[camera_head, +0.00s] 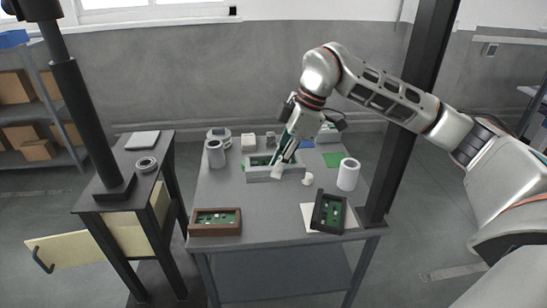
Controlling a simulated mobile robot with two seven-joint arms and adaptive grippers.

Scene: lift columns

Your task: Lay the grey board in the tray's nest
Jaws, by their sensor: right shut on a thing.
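The grey board (257,175), a light grey rim around a green face with small parts, is at the middle back of the table. My right gripper (277,168) points down at its right part and is shut; the fingers hide the exact contact. I cannot tell whether the board touches the table. I cannot single out the tray's nest. A brown-rimmed green board (215,222) lies at the table's front left. A black-rimmed one (328,212) lies askew on a white sheet (308,215) at the front right. My left gripper is not in view.
A white cylinder (348,174) stands at right, a grey one (215,153) at back left. A small white round piece (308,179) lies near my gripper. A green patch (334,159) is behind. A dark post (408,110) rises at right. The table's front middle is clear.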

